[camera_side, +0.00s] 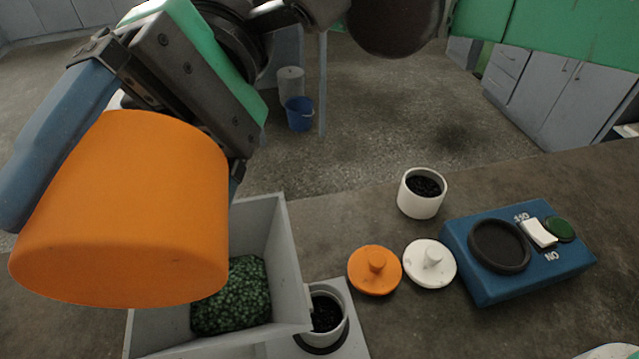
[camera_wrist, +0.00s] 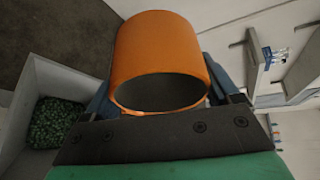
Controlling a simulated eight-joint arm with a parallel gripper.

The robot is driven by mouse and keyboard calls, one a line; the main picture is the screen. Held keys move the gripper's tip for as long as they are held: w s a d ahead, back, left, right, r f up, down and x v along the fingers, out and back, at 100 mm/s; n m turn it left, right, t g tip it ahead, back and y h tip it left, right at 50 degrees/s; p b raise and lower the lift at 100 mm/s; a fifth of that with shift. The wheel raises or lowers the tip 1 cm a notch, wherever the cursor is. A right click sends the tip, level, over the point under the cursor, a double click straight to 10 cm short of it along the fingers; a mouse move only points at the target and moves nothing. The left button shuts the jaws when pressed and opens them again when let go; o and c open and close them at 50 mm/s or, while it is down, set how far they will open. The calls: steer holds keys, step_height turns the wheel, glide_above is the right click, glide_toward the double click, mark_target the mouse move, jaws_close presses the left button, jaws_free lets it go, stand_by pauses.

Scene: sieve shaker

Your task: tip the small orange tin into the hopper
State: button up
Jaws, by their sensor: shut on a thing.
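The small orange tin (camera_side: 125,210) is held up close to the side camera, above and left of the grey box. My gripper (camera_side: 140,165) is shut on the tin, with a blue finger along its left side. The tin is tilted in the side view, and its mouth is hidden there. In the wrist view the orange tin (camera_wrist: 160,45) shows its open mouth with a dark inside; I see no contents. The grey open-topped box, which looks like the hopper (camera_side: 290,265), holds green granules (camera_side: 235,300). It also shows in the wrist view (camera_wrist: 75,80), left of the tin.
A white cup of black granules (camera_side: 325,310) stands beside the hopper on a plate. Another white cup (camera_side: 422,195), an orange lid (camera_side: 375,270), a white lid (camera_side: 430,262) and a blue switch unit (camera_side: 515,250) are on the bench to the right. Bare bench lies between them.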

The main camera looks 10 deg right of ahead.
steer(key=t, duration=0.2)
steer(key=shift+s+r+n+t+h, duration=0.2)
steer(key=shift+s+n+t+h, duration=0.15)
steer(key=shift+n+t+h, duration=0.05)
steer(key=t, duration=0.2)
steer(key=shift+s+r+n+t, duration=0.2)
steer(key=shift+s+n+t, duration=0.1)
steer(key=shift+t+h, duration=0.3)
steer(key=shift+t, duration=0.5)
steer(key=shift+s+n+t, duration=0.1)
steer(key=shift+n+t, duration=0.2)
steer(key=shift+t, duration=0.2)
steer(key=t, duration=0.3)
steer(key=shift+n+h, duration=0.3)
